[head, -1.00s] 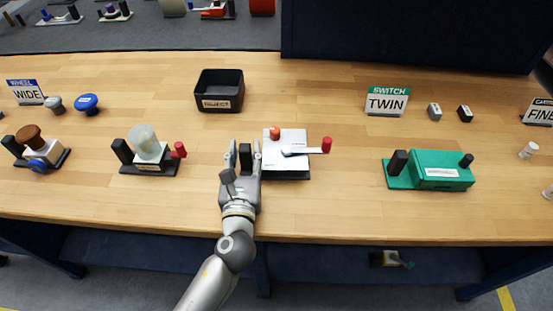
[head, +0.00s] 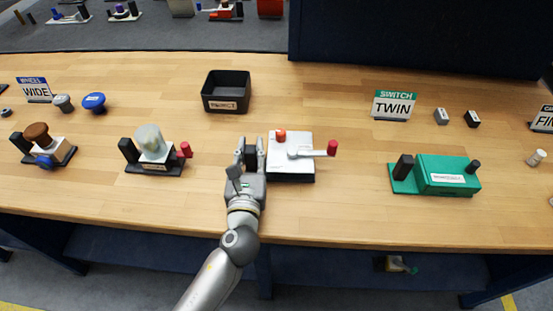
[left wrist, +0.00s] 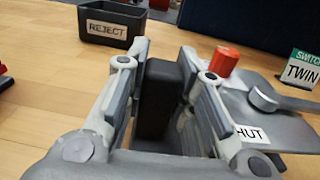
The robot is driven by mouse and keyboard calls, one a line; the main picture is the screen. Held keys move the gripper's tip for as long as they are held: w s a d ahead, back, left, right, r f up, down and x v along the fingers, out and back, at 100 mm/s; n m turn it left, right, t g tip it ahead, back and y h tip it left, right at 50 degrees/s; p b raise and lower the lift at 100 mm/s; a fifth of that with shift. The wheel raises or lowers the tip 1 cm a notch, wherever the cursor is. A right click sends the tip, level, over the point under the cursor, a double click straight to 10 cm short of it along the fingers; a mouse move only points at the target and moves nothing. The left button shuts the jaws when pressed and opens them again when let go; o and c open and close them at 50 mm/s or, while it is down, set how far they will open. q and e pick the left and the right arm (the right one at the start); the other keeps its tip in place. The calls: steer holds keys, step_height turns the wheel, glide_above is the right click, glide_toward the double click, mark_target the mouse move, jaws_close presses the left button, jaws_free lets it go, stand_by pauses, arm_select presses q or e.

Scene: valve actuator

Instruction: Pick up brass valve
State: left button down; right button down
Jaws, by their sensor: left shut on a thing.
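My left gripper (head: 249,148) is shut on a black upright block (head: 250,158) at the left side of a silver-grey valve unit (head: 305,165). The left wrist view shows the black block (left wrist: 165,98) between the fingers. The unit has an orange knob (head: 281,136) and a grey lever with a red end (head: 332,147). A partly covered label ending in "HUT" (left wrist: 250,133) shows in the left wrist view. The unit rests on the table. I cannot make out a clearly brass part on it. My right gripper is not in view.
A black REJECT bin (head: 226,106) stands behind my gripper. A unit with a pale knob and red handle (head: 152,148) is to the left. A green unit (head: 445,174) and a TWIN sign (head: 394,106) are to the right. The wooden table between them is clear.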

arm_select(q)
steer(key=shift+r, duration=0.1)
step_height(320, 180, up, 9)
steer(key=shift+f, duration=4.15)
steer(key=shift+f, duration=0.55)
